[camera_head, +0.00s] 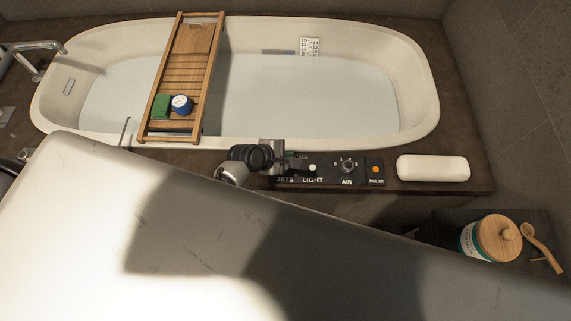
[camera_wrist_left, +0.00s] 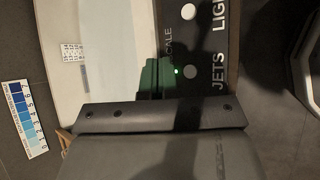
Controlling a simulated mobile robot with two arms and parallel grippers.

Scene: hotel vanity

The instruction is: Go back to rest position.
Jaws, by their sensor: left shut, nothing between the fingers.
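My left gripper (camera_head: 285,155) is over the near edge of the tub surround, at the left end of the control panel (camera_head: 330,169). It is shut and holds nothing. It covers part of the panel's JETS end. In the left wrist view, the dark gripper body fills the lower middle, and the panel (camera_wrist_left: 205,40) shows beside the fingers with its JETS and LIGHT lettering. A small green light shows close to the fingers there. I cannot tell whether the fingertips touch the panel. My right gripper is not in view.
Behind stands a filled bathtub (camera_head: 409,100) with a wooden tray (camera_head: 187,62) across it, carrying a green block (camera_head: 161,106) and a blue-and-white jar (camera_head: 181,104). A white rounded pillow (camera_head: 433,168) lies right of the panel. A wooden-lidded jar (camera_head: 497,239) and wooden scoop (camera_head: 541,247) are at lower right.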

